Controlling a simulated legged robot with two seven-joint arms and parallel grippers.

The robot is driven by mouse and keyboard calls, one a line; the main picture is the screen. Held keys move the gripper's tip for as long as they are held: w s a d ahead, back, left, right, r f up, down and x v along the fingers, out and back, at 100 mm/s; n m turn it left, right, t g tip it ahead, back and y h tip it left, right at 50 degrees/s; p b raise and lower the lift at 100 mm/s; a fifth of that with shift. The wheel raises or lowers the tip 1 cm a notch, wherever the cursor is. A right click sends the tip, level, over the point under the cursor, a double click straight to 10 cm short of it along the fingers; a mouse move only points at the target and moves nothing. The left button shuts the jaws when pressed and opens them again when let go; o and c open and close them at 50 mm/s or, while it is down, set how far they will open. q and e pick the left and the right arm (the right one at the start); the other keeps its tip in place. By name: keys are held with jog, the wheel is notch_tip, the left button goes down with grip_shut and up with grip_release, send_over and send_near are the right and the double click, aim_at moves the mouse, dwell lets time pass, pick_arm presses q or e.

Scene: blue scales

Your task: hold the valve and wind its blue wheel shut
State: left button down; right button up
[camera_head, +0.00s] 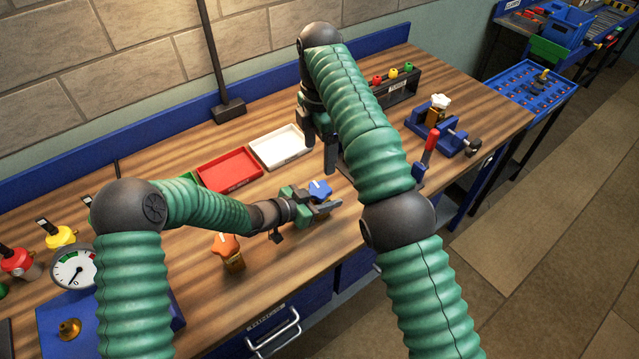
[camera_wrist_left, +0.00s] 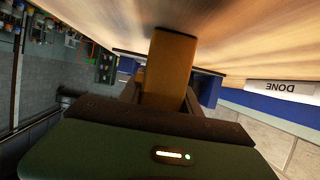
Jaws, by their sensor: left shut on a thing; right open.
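The valve's blue wheel (camera_head: 319,190) stands over the middle of the workbench, among the fingers of my left gripper (camera_head: 318,207). My left gripper is shut on the valve's brass body, which is mostly hidden in the head view. In the left wrist view the brass valve body (camera_wrist_left: 170,65) sits between the dark fingers as a plain block close to the wooden surface. My right gripper (camera_head: 322,155) is open, fingers pointing down, behind the blue wheel and beside the white tray. It is apart from the wheel, and my right arm partly hides it.
A red tray (camera_head: 230,169) and white tray (camera_head: 279,147) lie behind. An orange-wheeled valve (camera_head: 227,248) stands in front, left. A blue vise (camera_head: 425,122) holds a white-wheeled valve (camera_head: 440,103) at right. A pressure gauge (camera_head: 74,269) is far left. A knob rack (camera_head: 398,87) stands behind.

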aim_at(319, 188)
jog(key=shift+n, duration=0.4)
notch_tip(319, 188, down, 12)
jog(key=c, duration=1.4)
